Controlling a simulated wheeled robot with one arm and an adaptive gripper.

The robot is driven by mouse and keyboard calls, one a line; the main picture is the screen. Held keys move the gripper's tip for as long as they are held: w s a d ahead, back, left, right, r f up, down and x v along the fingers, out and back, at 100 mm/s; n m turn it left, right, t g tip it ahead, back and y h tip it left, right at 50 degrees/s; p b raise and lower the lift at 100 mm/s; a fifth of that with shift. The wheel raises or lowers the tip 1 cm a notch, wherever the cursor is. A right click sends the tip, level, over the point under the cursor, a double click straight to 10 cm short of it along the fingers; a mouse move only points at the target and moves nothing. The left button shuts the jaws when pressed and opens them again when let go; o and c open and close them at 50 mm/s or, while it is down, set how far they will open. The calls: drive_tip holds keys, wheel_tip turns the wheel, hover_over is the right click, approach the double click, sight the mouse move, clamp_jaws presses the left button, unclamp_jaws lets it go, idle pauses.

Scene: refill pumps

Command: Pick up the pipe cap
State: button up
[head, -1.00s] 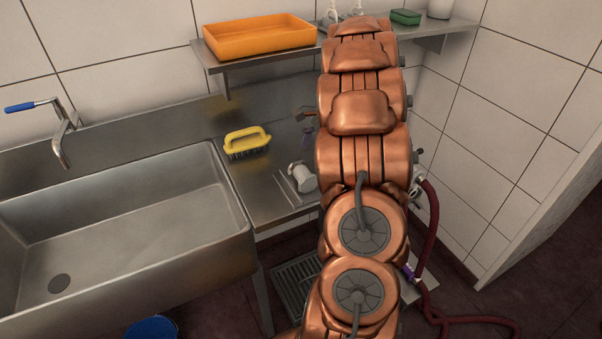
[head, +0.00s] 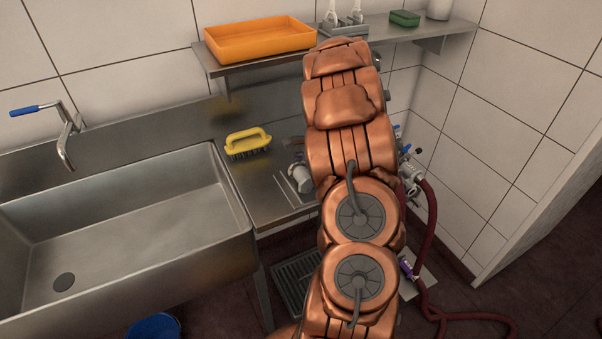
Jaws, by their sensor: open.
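I cannot pick out the pipe cap with certainty. A pale grey-white fitting (head: 298,177) lies on the steel counter (head: 258,188), just left of my arm and partly covered by it. A metal pipe fitting with blue handles (head: 411,172) shows to the right of my arm, near the tiled wall. My copper-coloured arm rises through the middle of the head view and covers the right part of the counter. My gripper is hidden behind the arm, so its place relative to the cap does not show.
A yellow brush (head: 248,143) stands on the counter beside the steel sink (head: 130,225). Above, a wall shelf (head: 385,31) carries an orange tray (head: 260,40), a green sponge (head: 405,18) and bottles. A dark red hose (head: 429,225) runs down to the floor. A blue bucket (head: 155,327) is below.

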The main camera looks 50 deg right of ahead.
drive_tip(key=c, duration=1.2)
